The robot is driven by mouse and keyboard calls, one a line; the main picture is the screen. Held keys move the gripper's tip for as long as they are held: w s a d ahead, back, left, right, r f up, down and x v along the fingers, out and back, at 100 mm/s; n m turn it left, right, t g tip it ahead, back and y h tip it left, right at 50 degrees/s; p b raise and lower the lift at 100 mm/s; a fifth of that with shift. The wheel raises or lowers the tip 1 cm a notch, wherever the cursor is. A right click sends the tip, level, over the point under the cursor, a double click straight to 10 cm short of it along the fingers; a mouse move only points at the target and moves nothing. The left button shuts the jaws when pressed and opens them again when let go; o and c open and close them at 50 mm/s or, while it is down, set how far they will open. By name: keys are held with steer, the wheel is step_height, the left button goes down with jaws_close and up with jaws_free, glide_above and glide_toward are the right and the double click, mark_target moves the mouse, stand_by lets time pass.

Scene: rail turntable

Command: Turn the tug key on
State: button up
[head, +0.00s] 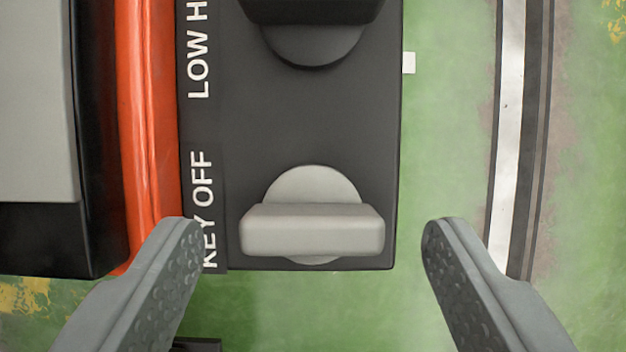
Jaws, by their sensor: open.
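The tug key (312,230) is a light grey knob with a wide bar handle on a round base. Its bar lies crosswise, left to right in the picture, on a dark panel (300,120). White lettering beside it, turned sideways, reads "KEY OFF" (203,208). My gripper (311,240) is open, with one finger to the left of the key and one to the right. Neither finger appears to touch the key, and nothing is between them except the key seen beyond. I cannot tell the height of the fingertips above the panel.
A black knob (312,35) sits higher on the panel beside "LOW H" lettering, cut off at the top. An orange body edge (148,130) and a grey and black block (40,110) stand at left. Green floor with a rail (508,120) shows at right.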

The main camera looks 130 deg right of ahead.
steer(key=shift+w+a+f, duration=0.15)
steer(key=shift+a+f, duration=0.05)
steer(key=shift+f, duration=0.4)
steer(key=c, duration=1)
